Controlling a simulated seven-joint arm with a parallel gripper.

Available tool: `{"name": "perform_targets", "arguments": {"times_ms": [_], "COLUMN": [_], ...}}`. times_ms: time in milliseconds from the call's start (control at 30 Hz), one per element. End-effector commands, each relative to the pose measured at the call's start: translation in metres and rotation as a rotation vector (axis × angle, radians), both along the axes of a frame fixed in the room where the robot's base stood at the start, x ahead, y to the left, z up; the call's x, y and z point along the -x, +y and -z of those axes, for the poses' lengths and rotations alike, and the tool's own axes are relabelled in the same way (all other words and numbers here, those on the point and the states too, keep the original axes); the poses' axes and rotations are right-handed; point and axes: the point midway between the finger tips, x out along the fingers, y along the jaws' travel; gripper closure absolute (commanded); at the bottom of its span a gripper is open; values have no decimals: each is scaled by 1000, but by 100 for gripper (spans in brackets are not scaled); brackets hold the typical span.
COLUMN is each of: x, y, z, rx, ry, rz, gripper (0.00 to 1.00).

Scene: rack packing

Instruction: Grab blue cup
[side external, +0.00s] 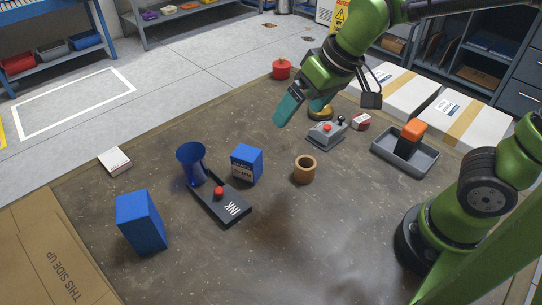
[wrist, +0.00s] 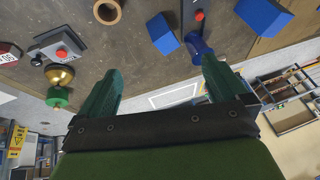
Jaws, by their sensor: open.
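The blue cup (side external: 191,165) is tall, with a flared top, and stands upright on the dark table, left of centre in the side view. In the wrist view the blue cup (wrist: 200,48) is near the right finger's tip, partly hidden behind it. My gripper (side external: 299,110) is open and empty, raised above the far part of the table, well to the right of the cup. In the wrist view my gripper (wrist: 161,70) shows two teal fingers spread wide with nothing between them.
Close to the cup are a black tray (side external: 232,211) with a red knob and a small blue box (side external: 246,165). A larger blue box (side external: 141,221) stands in front. A brown cup (side external: 304,170), grey button box (side external: 326,135) and grey tray (side external: 404,158) are to the right.

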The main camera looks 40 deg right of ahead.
Motion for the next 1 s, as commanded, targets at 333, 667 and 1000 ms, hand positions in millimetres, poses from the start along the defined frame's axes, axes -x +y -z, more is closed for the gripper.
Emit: {"name": "perform_targets", "arguments": {"times_ms": [333, 667, 1000], "x": [-95, -133, -165], "y": [102, 118, 131], "z": [32, 41, 102], "rx": [154, 181, 181], "ry": [-66, -153, -154], "rz": [-318, -359, -358], "gripper": [0, 0, 0]}}
